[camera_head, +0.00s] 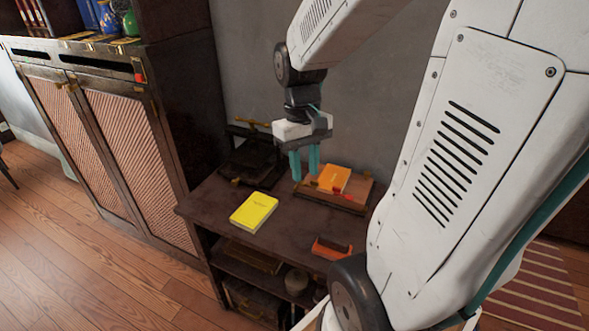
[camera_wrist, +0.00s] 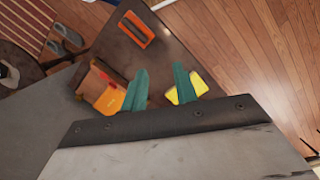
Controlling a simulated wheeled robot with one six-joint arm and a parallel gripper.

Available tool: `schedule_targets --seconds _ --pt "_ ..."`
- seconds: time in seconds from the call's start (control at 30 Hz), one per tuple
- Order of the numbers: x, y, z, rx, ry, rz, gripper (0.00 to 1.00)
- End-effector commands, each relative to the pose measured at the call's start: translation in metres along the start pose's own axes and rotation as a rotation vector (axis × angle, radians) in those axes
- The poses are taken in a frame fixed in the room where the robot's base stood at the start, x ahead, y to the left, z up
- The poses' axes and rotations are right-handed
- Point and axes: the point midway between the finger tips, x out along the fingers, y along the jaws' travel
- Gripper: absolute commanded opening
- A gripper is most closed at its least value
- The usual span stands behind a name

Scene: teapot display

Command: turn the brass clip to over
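My gripper (camera_head: 305,165) hangs over the back of the dark table, its two teal fingers pointing down. In the wrist view the fingers of my gripper (camera_wrist: 160,78) stand apart with nothing between them. A wooden board (camera_head: 345,203) with an orange block or book (camera_head: 334,179) lies below and to the right of the fingers; the orange item also shows in the wrist view (camera_wrist: 109,100). A dark, press-like device (camera_head: 250,158) with a brass bar (camera_head: 252,123) on top stands behind left. I cannot tell which small brass part is the clip.
A yellow book (camera_head: 254,212) lies at the table's front left. An orange-red item (camera_head: 332,249) lies near the front right edge. A dark cabinet (camera_head: 180,90) stands left, and a grey wall (camera_head: 370,100) rises behind. The tabletop (camera_head: 285,230) is bare between them.

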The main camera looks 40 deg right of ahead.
Motion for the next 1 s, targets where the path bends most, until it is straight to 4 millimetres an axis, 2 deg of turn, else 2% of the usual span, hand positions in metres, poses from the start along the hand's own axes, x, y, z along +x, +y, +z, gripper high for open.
schedule_targets --seconds 0.1,0.3,0.47,0.5,0.6,0.77,0.87,1.0 --pt "0.023 0.032 -0.031 -0.032 -0.020 -0.019 0.29" --pt "0.065 0.086 -0.081 -0.157 -0.003 -0.035 0.29" --pt "0.091 0.123 -0.120 -0.324 0.055 -0.010 0.29" --pt "0.091 0.127 -0.131 -0.380 0.079 0.008 0.29" --pt "0.082 0.134 -0.146 -0.489 0.132 0.055 0.29" --pt "0.084 0.135 -0.151 -0.571 0.149 0.076 0.29" --pt "0.092 0.135 -0.152 -0.579 0.147 0.076 0.29" --pt "0.115 0.135 -0.155 -0.578 0.145 0.074 0.29"
